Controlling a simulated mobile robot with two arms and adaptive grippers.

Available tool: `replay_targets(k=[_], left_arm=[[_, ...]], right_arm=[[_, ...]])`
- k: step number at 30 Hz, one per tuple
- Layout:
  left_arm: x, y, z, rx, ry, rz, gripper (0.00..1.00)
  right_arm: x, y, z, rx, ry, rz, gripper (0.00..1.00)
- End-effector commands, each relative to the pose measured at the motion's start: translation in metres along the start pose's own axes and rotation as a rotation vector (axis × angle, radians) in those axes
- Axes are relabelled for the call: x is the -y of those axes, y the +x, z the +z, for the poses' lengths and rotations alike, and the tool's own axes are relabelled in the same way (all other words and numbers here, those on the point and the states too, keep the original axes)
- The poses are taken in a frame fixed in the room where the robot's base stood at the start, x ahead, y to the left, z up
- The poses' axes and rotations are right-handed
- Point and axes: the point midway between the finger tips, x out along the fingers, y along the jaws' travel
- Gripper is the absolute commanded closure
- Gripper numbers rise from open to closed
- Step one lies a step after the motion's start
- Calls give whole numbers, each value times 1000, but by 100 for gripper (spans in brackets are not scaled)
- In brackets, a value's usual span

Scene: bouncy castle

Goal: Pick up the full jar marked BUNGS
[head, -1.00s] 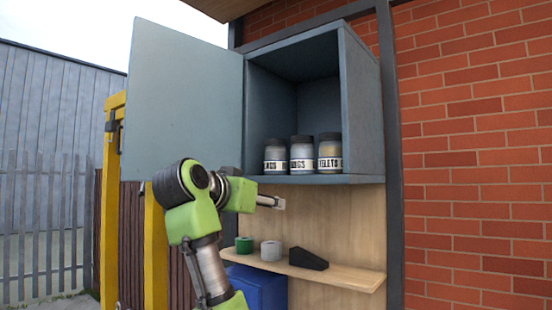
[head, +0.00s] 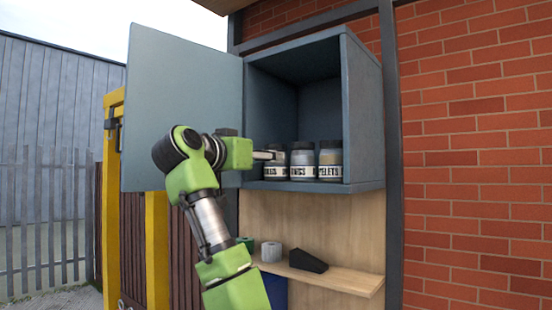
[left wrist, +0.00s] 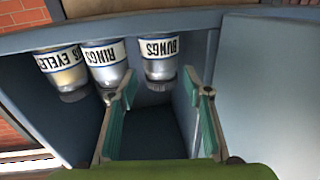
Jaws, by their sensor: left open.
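The jar marked BUNGS (left wrist: 161,58) shows upside down in the left wrist view, with a white label and a clear greyish body. I cannot tell how full it is. In the head view this jar (head: 275,172) is the leftmost in the open cabinet, partly hidden by my gripper. My left gripper (head: 272,155) is at its upper part. In the left wrist view my left gripper (left wrist: 163,88) is open and empty, its fingers spread to either side of the line to the BUNGS jar. I cannot tell whether they touch it. My right gripper is not in view.
The RINGS jar (left wrist: 106,65) stands close beside the BUNGS jar, then the EYELETS jar (left wrist: 66,68). The cabinet door (head: 180,90) is open to the left, near my arm. A lower shelf (head: 345,279) holds a grey roll (head: 271,251) and a black wedge (head: 308,261).

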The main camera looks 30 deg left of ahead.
Motion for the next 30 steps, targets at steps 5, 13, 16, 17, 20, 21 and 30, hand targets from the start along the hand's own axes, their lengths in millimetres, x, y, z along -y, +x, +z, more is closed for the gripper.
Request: replay_targets(k=[5,13,16,17,20,21,30], left_arm=[[-1,17,-7,4,-1,3,55],[0,47,-7,4,-1,2,55],[0,51,-6,2,-1,1,55],[1,52,-6,1,-1,1,55],[1,52,-5,1,0,0,55],[1,51,-5,1,0,0,55],[1,51,-6,-2,0,0,88]], right_arm=[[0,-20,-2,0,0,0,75],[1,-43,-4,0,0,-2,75],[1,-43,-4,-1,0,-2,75],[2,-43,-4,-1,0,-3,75],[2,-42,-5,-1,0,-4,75],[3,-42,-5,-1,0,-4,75],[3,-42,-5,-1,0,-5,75]])
